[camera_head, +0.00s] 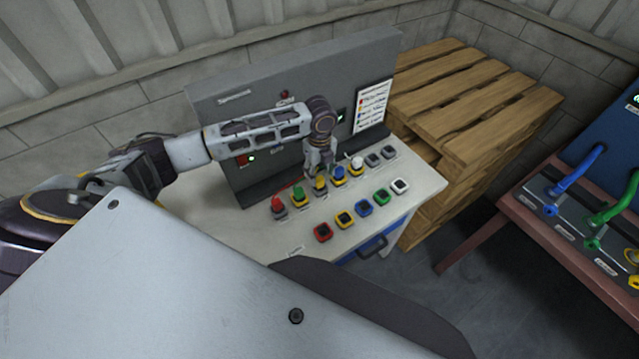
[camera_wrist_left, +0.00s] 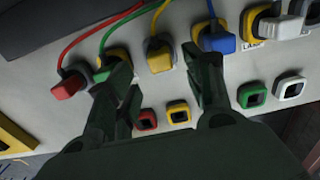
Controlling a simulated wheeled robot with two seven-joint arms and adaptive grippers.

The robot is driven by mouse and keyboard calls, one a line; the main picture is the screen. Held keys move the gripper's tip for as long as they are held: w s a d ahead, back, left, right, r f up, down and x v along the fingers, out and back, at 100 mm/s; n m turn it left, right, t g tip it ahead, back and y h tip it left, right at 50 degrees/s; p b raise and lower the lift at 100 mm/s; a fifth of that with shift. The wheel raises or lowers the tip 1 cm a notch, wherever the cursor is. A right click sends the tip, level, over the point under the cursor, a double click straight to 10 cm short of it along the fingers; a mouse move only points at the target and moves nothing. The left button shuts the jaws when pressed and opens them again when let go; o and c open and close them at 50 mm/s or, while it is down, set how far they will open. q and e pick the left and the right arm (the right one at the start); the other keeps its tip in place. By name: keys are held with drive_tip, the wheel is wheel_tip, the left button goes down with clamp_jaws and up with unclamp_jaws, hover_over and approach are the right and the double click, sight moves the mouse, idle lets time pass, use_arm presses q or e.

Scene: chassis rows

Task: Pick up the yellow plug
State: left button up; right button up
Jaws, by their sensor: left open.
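The yellow plug (camera_head: 320,185) sits in the back row on the grey-white bench, between a green plug (camera_head: 298,196) and a blue plug (camera_head: 339,173). In the left wrist view the yellow plug (camera_wrist_left: 160,59) shows with a yellow cable rising from it. My left gripper (camera_head: 320,170) points down over the row at the yellow plug. In the left wrist view its open fingers (camera_wrist_left: 162,82) lie either side of the plug's line, nearer the camera, with nothing between them. The left finger partly covers the green plug. My right gripper is not in view.
A red plug (camera_head: 278,204) and a white plug (camera_head: 356,164) stand in the same row. Several coloured sockets, including a red one (camera_head: 323,232), line the front. A grey panel (camera_head: 240,110) rises behind. Wooden pallets (camera_head: 480,100) and a second bench (camera_head: 520,200) stand right.

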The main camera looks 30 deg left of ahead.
sight(319, 179)
use_arm(q)
drive_tip(key=shift+f+p, duration=0.45)
drive_tip(key=shift+f, duration=2.15)
drive_tip(key=shift+a, duration=0.1)
drive_tip(key=c, duration=1.1)
drive_tip(key=shift+w+r, duration=0.1)
drive_tip(key=shift+r, duration=0.05)
drive_tip(key=shift+r+b, duration=0.45)
drive_tip(key=shift+r, duration=4.45)
